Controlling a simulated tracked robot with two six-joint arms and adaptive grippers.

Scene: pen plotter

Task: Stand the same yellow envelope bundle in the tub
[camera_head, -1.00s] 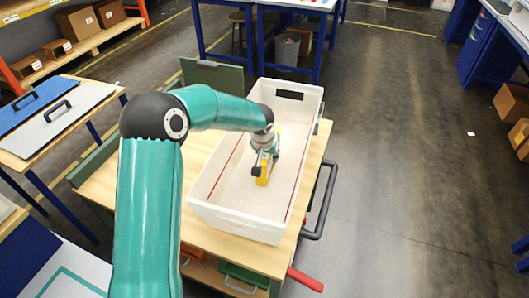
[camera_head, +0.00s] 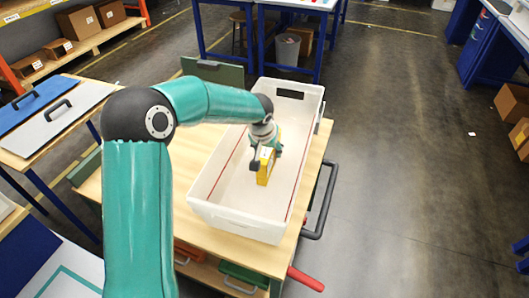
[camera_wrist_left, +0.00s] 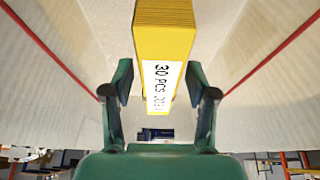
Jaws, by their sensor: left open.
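The yellow envelope bundle (camera_head: 266,167) stands upright inside the white tub (camera_head: 232,213). In the left wrist view the bundle (camera_wrist_left: 163,40) shows a white label with black print reading "30 PCS". My left gripper (camera_head: 265,157) is inside the tub at the bundle. In the left wrist view its fingers (camera_wrist_left: 160,95) are spread, one on each side of the bundle, with a gap visible on both sides. The bundle's far side is hidden. My right gripper is not in view.
The tub stands on a wooden cart top (camera_head: 186,158) with a dark handle (camera_head: 322,200) at its right. The rest of the tub floor looks empty. A table with blue and grey lidded panels (camera_head: 45,128) is at the left.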

